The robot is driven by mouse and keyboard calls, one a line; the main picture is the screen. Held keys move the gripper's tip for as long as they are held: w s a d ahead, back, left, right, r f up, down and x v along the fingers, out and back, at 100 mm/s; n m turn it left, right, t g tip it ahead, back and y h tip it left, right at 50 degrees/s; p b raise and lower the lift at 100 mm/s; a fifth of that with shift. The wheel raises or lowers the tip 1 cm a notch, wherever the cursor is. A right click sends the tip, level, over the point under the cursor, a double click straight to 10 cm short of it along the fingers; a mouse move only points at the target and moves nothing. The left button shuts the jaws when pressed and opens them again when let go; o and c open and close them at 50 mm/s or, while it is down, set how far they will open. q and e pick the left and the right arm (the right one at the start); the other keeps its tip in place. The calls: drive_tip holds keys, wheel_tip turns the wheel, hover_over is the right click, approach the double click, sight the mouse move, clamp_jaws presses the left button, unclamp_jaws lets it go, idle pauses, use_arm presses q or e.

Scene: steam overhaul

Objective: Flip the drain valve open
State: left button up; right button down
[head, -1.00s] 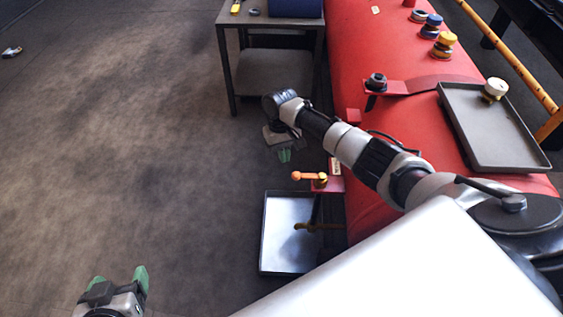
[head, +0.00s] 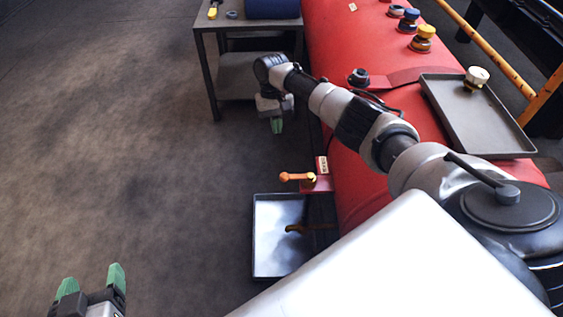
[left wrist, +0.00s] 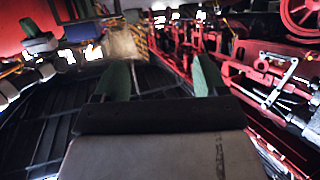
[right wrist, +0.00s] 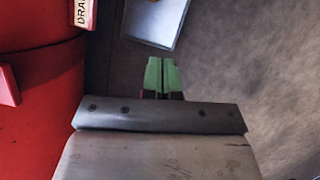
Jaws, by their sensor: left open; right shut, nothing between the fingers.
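The drain valve has an orange lever handle (head: 297,177) on a red bracket at the lower side of the red boiler. The handle points left, away from the boiler. A brass outlet pipe (head: 300,228) sticks out below it over a grey drip tray (head: 256,240) on the floor. A drain label (right wrist: 83,12) shows at the upper left in the right wrist view. My right gripper (head: 277,126) is shut and empty, pointing down above and left of the valve, apart from it; its green fingertips (right wrist: 161,75) touch each other. My left gripper (head: 92,280) is open and empty at the lower left.
The red boiler (head: 360,200) bounds the right side. A metal table (head: 205,75) stands at the back. Open floor (head: 120,150) lies to the left.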

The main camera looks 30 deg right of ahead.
sight(297, 177)
use_arm(q)
wheel_tip(297, 177, up, 8)
drive_tip(key=w+d+t+h+b, duration=0.1)
drive_tip(key=t+h+b, duration=0.1)
drive_tip(key=t, duration=0.4)
drive_tip(key=shift+d+f+t, duration=0.25)
drive_tip(key=shift+d+t, duration=0.1)
drive_tip(key=shift+t, duration=0.05)
use_arm(e)
drive_tip(key=s+a+f, duration=0.2)
drive_tip(key=s+f, duration=0.4)
drive_tip(key=f, duration=0.3)
drive_tip(key=shift+a, duration=0.15)
drive_tip(key=shift+r, duration=0.1)
